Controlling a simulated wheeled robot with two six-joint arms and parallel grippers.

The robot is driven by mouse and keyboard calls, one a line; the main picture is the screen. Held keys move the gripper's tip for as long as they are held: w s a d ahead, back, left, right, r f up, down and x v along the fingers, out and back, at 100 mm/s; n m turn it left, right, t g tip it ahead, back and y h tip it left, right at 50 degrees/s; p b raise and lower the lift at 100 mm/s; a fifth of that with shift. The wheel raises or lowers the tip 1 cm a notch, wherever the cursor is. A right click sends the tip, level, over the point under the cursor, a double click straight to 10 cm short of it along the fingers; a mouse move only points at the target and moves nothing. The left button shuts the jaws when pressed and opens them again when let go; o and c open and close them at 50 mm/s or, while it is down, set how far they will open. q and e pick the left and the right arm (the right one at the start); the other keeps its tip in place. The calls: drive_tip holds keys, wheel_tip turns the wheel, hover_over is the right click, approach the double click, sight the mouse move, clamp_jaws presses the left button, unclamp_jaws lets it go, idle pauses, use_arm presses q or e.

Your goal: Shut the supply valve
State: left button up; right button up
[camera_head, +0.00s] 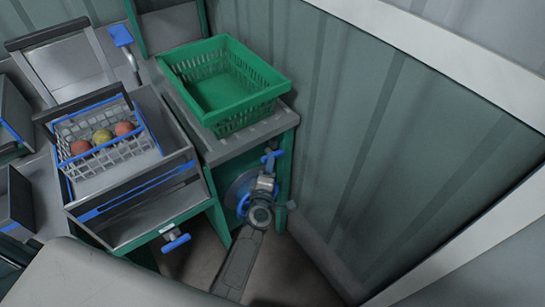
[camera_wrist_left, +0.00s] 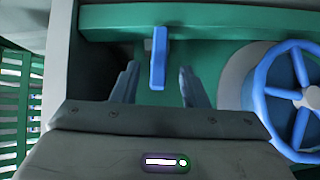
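A blue lever (camera_head: 271,157) is on the green side panel of the counter, below the green crate. In the left wrist view the lever (camera_wrist_left: 159,58) hangs straight down from its mount. A blue spoked handwheel (camera_wrist_left: 297,95) is to its right, on a round grey plate; in the head view the handwheel (camera_head: 243,203) is mostly hidden behind my left gripper. My left gripper (camera_wrist_left: 158,68) is open and empty, its two fingers on either side of the lever in the picture; I cannot tell whether they reach it. My right gripper is out of view. No label shows which control is the supply valve.
A green crate (camera_head: 268,93) stands on the counter above the panel. A blue tap handle (camera_head: 176,242) is below the basin. A ribbed wall (camera_head: 350,120) closes the right side.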

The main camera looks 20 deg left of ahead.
use_arm(q)
drive_tip(key=w, duration=0.4)
drive_tip(key=shift+w+a+f, duration=0.2)
drive_tip(key=shift+w+a, duration=0.05)
drive_tip(key=shift+c, duration=0.2)
clamp_jaws()
